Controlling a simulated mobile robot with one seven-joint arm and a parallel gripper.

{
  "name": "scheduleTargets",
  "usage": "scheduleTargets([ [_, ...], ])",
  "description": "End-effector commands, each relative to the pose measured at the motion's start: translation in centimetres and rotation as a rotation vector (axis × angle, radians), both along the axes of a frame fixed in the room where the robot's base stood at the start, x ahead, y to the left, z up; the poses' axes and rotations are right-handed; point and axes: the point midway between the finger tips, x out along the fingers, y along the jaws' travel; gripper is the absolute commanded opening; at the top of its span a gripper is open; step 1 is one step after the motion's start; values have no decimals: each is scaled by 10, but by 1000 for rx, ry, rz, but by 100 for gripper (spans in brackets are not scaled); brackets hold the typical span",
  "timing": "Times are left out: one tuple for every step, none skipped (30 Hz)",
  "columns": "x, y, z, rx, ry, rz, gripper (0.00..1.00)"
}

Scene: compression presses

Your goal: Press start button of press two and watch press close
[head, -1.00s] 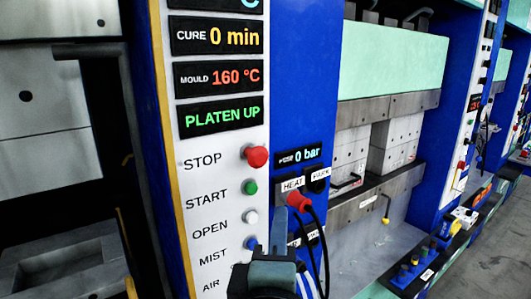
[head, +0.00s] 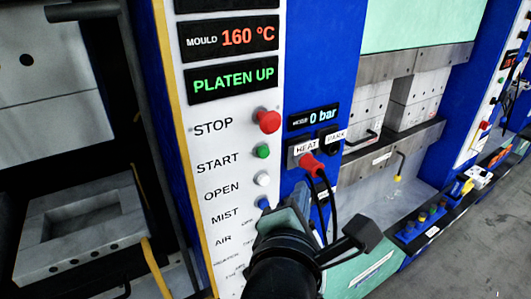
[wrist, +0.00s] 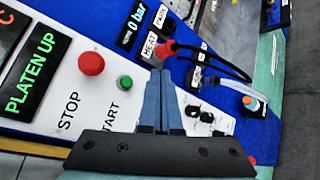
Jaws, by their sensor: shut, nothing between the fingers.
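A white control panel carries a green START button (head: 263,151), which also shows in the wrist view (wrist: 125,82). Above it is the larger red STOP button (head: 266,121). The panel's display (head: 233,81) reads PLATEN UP in green. No press number is readable. My gripper is shut and empty. In the wrist view its fingertips (wrist: 158,78) are together, to the right of the green button and apart from it in the picture. In the head view the gripper (head: 292,203) is below and right of the button, and my arm hides part of the lower panel.
A white OPEN button (head: 262,179) and blue MIST button (head: 264,202) sit below START. A red HEAT plug (head: 311,164) with black cables hangs close to my gripper. Open press gaps flank the panel: grey mould blocks (head: 85,233) left, a mint-green press (head: 415,25) right.

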Motion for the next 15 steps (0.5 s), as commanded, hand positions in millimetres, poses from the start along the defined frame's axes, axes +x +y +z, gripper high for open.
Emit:
scheduleTargets([
  [5, 5, 0, 1, -3, 3, 0],
  [8, 7, 0, 1, -2, 3, 0],
  [13, 10, 0, 1, -2, 2, 0],
  [16, 13, 0, 1, -3, 3, 0],
  [20, 16, 0, 1, -2, 5, 0],
  [25, 19, 0, 0, -3, 3, 0],
  [28, 21, -1, 1, -2, 3, 0],
  [32, 24, 0, 1, -3, 4, 0],
  [36, 28, -1, 1, -3, 3, 0],
  [39, 30, 0, 1, -4, 3, 0],
  [42, 33, 0, 1, -3, 4, 0],
  [46, 35, 2, 0, -2, 2, 0],
  [49, 36, 2, 0, -1, 2, 0],
  [51, 38, 2, 0, 0, 1, 0],
  [54, 40, 2, 1, -1, 0, 0],
])
